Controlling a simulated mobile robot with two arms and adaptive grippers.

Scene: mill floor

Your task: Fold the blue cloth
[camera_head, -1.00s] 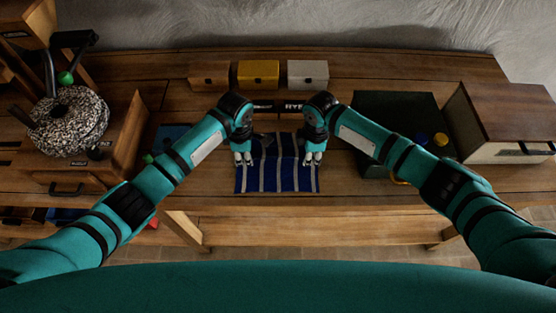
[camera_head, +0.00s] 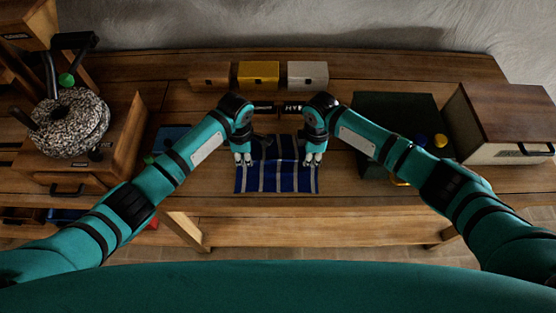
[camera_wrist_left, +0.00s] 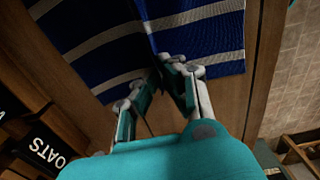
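The blue cloth (camera_head: 277,180) with pale stripes lies on the wooden bench, its near edge by the bench front. My left gripper (camera_head: 243,161) is at the cloth's left side, pointing down. In the left wrist view its fingers (camera_wrist_left: 160,75) come together at the cloth (camera_wrist_left: 80,50), where a crease runs into them; the cloth looks pinched there. My right gripper (camera_head: 313,161) is at the cloth's right side, fingers down on or just over it. I cannot tell whether its fingers hold the cloth. The grippers hide parts of both sides.
Wooden, yellow and white boxes (camera_head: 258,75) stand along the back. A stone grinder (camera_head: 68,122) stands at left. The bench front edge is close to the cloth.

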